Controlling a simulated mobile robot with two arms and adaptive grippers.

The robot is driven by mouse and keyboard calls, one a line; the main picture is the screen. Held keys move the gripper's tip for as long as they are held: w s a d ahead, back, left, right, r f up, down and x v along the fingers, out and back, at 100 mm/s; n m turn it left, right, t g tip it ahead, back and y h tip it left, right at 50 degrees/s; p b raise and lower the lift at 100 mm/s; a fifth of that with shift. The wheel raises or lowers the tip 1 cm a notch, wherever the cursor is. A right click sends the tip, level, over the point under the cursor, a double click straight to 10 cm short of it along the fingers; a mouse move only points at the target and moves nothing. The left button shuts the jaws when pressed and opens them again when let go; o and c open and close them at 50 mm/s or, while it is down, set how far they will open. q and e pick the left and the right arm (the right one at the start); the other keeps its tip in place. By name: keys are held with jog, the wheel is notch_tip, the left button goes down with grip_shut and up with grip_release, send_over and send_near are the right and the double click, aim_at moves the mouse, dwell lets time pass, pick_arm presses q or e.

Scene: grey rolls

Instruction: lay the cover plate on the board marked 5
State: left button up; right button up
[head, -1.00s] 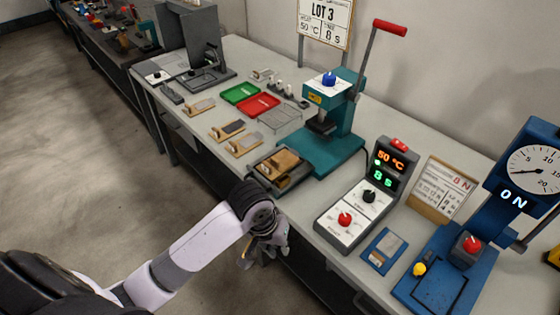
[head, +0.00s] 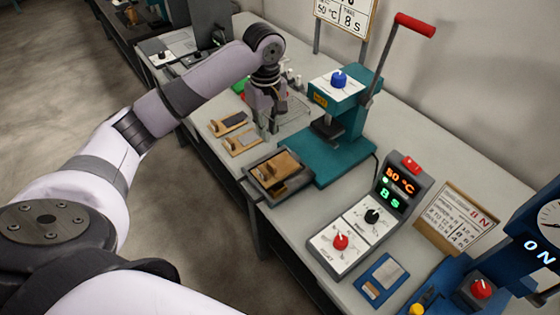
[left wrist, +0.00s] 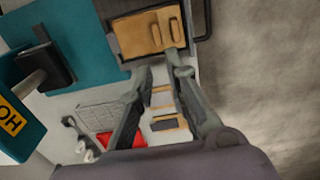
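A tan plate with raised bars (head: 283,165) lies in a dark tray (head: 254,183) at the bench's front edge; it also shows in the left wrist view (left wrist: 137,36). I cannot tell for sure whether it is the cover plate. No number 5 is readable on any board. My left gripper (head: 268,131) is above the bench, right of the boards and behind the tray. In the left wrist view its fingers (left wrist: 161,68) are apart with nothing between them. My right gripper is out of view.
The teal press (head: 335,150) with its red-handled lever stands right of my left gripper. A wire rack (head: 296,116) lies behind the gripper. The control box (head: 365,215) and a blue block (head: 382,278) are farther right.

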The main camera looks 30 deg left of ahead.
aim_at(270, 163)
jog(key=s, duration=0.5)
pick_arm(q)
notch_tip(270, 163, down, 6)
jog(key=shift+a+p, duration=0.1)
jog(key=shift+p, duration=0.3)
jog(key=f, duration=0.2)
jog(key=shift+w+f, duration=0.2)
jog(key=shift+f, duration=0.35)
notch_tip(270, 163, down, 4)
jog(key=shift+w+f+p, duration=0.1)
jog(key=shift+f+p, duration=0.1)
jog(key=shift+p, duration=0.65)
jog(key=shift+f, duration=0.2)
grip_shut()
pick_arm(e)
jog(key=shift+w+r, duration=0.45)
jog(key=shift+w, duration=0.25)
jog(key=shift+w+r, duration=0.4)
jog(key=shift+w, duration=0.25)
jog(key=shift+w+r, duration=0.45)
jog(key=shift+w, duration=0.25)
